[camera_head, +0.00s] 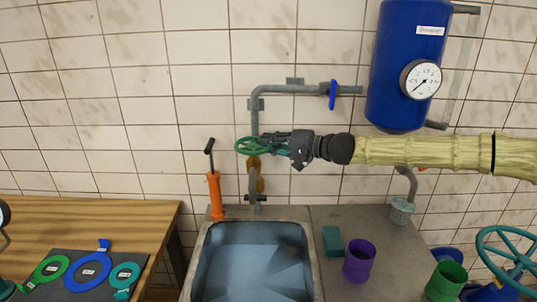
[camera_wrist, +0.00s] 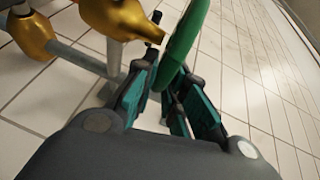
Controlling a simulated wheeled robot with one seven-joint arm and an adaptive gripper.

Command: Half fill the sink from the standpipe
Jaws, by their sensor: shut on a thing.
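The grey standpipe (camera_head: 254,112) runs down the tiled wall behind the sink, with a brass valve body (camera_head: 256,178) that also shows in the wrist view (camera_wrist: 125,18). The sink (camera_head: 304,236) stands below the pipe, with a bluish basin. I cannot tell the water level, or whether water runs from the spout.
A blue tank (camera_head: 407,60) with a gauge (camera_head: 421,79) hangs at upper right. A blue-handled valve (camera_head: 333,94) is on the upper pipe. An orange pump (camera_head: 215,193) stands left of the pipe. Purple (camera_head: 359,262) and green (camera_head: 446,281) cups stand right of the sink.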

